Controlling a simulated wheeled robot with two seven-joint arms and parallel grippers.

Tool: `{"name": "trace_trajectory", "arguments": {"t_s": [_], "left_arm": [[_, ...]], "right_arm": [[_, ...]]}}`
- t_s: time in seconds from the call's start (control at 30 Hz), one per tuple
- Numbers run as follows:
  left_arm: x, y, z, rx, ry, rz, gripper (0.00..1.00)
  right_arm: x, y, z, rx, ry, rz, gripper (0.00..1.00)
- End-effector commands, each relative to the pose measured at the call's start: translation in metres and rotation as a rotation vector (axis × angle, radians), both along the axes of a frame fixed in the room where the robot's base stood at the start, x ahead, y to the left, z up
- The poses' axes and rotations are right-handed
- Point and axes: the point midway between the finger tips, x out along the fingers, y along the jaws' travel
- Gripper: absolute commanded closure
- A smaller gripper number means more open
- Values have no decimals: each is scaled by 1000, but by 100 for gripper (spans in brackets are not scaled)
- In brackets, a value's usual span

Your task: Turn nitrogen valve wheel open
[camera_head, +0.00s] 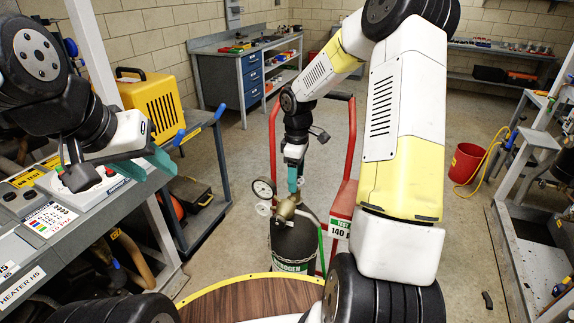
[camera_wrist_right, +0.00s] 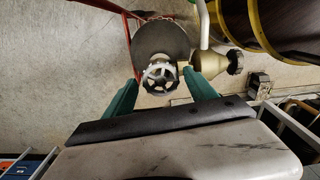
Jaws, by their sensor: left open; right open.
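The black nitrogen cylinder (camera_head: 293,242) stands in a red cart, with a brass valve body (camera_head: 285,208) on top. The valve wheel (camera_wrist_right: 159,77), a small spoked grey handwheel, shows in the right wrist view. In the head view I cannot make it out clearly below the right gripper. My right gripper (camera_head: 293,180) points down over the valve. Its two teal fingers (camera_wrist_right: 161,78) are open, one on each side of the wheel; contact cannot be told. My left gripper (camera_head: 146,164) is open and empty above the grey control panel at the left.
A round pressure gauge (camera_head: 263,188) sits left of the valve. The red cart frame (camera_head: 351,140) rises behind the cylinder. A wooden round top (camera_head: 250,300) with a yellow rim is in front.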

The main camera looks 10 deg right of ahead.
Motion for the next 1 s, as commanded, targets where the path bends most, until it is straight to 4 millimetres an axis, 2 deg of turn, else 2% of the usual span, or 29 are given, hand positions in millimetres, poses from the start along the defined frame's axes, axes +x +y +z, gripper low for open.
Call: {"name": "trace_trajectory", "arguments": {"t_s": [0.27,0.7,0.9,1.0], "left_arm": [[0,0,0,0,0,0,58],[0,0,0,0,0,0,58],[0,0,0,0,0,0,58],[0,0,0,0,0,0,58]], "right_arm": [[0,0,1,-1,-1,-465,35],[0,1,1,-1,-2,-1314,35],[0,1,1,-2,-1,-1579,35],[0,0,1,-1,0,-1650,35]]}}
